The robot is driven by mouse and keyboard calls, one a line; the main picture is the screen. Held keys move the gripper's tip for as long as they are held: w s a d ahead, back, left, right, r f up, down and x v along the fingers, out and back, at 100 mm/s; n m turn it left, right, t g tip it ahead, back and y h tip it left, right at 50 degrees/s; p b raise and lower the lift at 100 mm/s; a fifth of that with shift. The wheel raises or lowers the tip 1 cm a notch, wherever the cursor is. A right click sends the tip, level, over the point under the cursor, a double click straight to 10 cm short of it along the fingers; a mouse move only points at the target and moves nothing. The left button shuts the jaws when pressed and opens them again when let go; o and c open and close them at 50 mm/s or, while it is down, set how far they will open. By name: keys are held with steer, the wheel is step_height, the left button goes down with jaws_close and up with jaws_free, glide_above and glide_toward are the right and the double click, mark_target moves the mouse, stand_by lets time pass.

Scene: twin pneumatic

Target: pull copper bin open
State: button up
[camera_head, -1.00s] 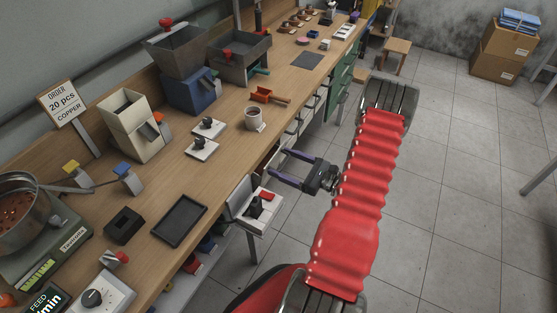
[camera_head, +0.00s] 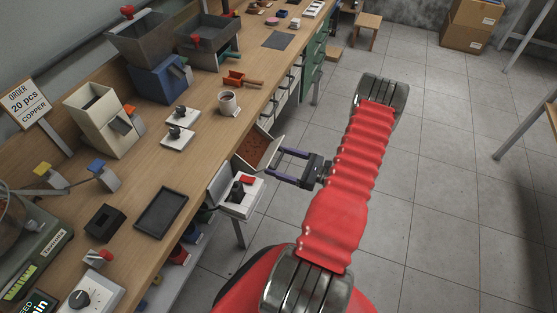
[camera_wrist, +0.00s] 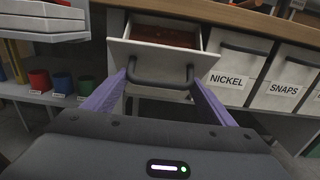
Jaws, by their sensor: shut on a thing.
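The copper bin (camera_head: 257,149) is a pale tilt-out bin under the bench's front edge, tipped outward with copper-brown contents showing. In the wrist view the bin (camera_wrist: 165,55) stands open at the top centre, with a dark bar handle (camera_wrist: 160,82) across its front. No label on its front can be read. My gripper (camera_head: 279,165) is at the bin's front, its purple fingers shut on the handle. In the wrist view the fingers of my gripper (camera_wrist: 160,78) reach the two ends of the handle.
Bins labelled NICKEL (camera_wrist: 235,70) and SNAPS (camera_wrist: 287,78) sit to the right in the wrist view. A white control box (camera_head: 238,194) juts out below the open bin. Coloured cups (camera_wrist: 62,83) stand on a lower shelf.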

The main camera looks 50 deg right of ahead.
steer(key=shift+d+f, duration=0.1)
steer(key=shift+d, duration=0.1)
steer(key=o, duration=1.2)
steer(key=shift+s, duration=0.1)
steer(key=v, duration=1.3)
steer(key=shift+s, duration=0.3)
